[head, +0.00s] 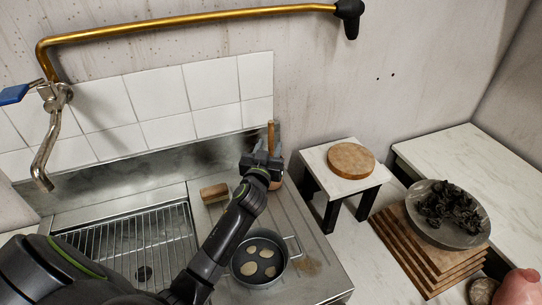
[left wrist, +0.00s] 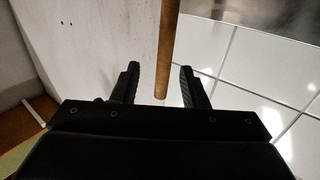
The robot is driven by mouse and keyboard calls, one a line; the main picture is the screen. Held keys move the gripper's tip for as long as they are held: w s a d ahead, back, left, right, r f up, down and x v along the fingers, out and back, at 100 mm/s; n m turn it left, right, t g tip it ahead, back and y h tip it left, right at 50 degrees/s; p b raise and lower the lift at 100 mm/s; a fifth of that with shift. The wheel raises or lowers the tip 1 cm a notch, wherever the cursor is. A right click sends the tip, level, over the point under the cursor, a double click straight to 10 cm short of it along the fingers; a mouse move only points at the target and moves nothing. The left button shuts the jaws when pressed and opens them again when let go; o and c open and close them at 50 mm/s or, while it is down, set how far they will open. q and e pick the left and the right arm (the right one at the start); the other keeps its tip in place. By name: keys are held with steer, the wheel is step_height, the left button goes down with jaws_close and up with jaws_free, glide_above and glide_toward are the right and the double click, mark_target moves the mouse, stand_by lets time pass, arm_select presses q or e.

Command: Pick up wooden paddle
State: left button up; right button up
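The wooden paddle shows as a thin brown upright handle (head: 271,135) at the back edge of the steel counter, rising behind my left gripper (head: 262,163). Its lower part is hidden by the gripper in the head view. In the left wrist view the brown handle (left wrist: 168,45) comes down from the top, with its rounded end between the two fingers of my left gripper (left wrist: 160,85). The fingers are apart, with a gap on both sides of the handle. My right gripper is not in view.
A pan with pale round pieces (head: 260,258) stands on the drainboard near my left arm. A wooden block (head: 214,193) lies by the sink rack (head: 125,250). A small stand with a round board (head: 351,160) is to the right. A plate (head: 478,233) rests on stacked boards.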

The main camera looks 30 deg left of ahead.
mark_target(270, 139)
arm_select(q)
steer(key=shift+a+p+x, duration=0.15)
steer(key=shift+p+x, duration=0.15)
steer(key=shift+x, duration=1)
steer(key=shift+a+p+x, duration=0.1)
steer(key=shift+p+x, duration=0.2)
steer(key=shift+x, duration=1)
steer(key=shift+s, duration=0.1)
steer(key=shift+c, duration=0.4)
jaws_close()
